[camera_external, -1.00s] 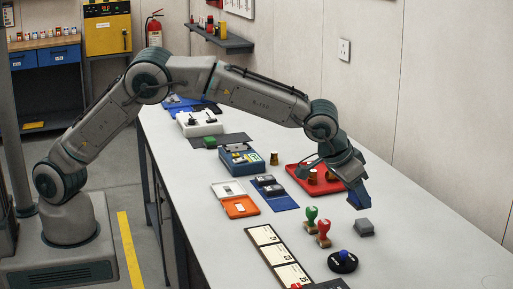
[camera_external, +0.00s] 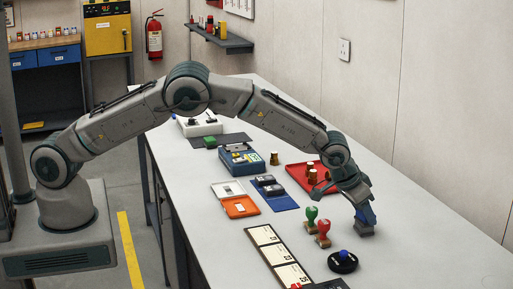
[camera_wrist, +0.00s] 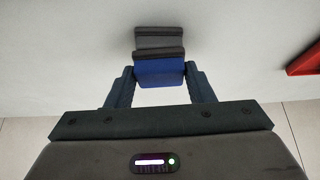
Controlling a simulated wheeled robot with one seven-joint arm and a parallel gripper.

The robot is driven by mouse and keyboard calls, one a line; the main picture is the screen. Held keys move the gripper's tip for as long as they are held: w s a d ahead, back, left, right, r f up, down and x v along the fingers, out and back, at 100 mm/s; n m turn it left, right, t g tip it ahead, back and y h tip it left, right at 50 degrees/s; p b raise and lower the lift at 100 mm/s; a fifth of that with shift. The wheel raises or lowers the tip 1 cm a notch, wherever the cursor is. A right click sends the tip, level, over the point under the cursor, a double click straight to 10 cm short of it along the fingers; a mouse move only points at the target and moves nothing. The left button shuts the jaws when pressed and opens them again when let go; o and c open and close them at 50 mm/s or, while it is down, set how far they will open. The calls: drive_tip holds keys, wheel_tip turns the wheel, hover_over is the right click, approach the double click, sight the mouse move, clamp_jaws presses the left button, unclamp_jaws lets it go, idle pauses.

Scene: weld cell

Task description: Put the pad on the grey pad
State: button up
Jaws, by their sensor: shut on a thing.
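My gripper (camera_external: 366,218) points down at the right part of the bench, shut on a blue pad (camera_wrist: 159,73). In the wrist view the blue pad sits between the two fingers. The grey pad (camera_external: 364,231) is a small grey block on the bench directly below the gripper. In the wrist view the grey pad (camera_wrist: 159,42) shows just beyond the blue one, roughly in line with it. The blue pad is at or very close to the grey pad's top; I cannot tell whether they touch.
Red and green stamps (camera_external: 323,234) stand close left of the gripper. A round black item with a blue knob (camera_external: 342,262) lies in front. A red tray (camera_external: 299,168) with brown-topped items is behind. The bench to the right is clear.

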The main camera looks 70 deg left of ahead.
drive_tip(key=shift+f, duration=0.15)
drive_tip(key=o, duration=1)
drive_tip(key=shift+c, duration=0.2)
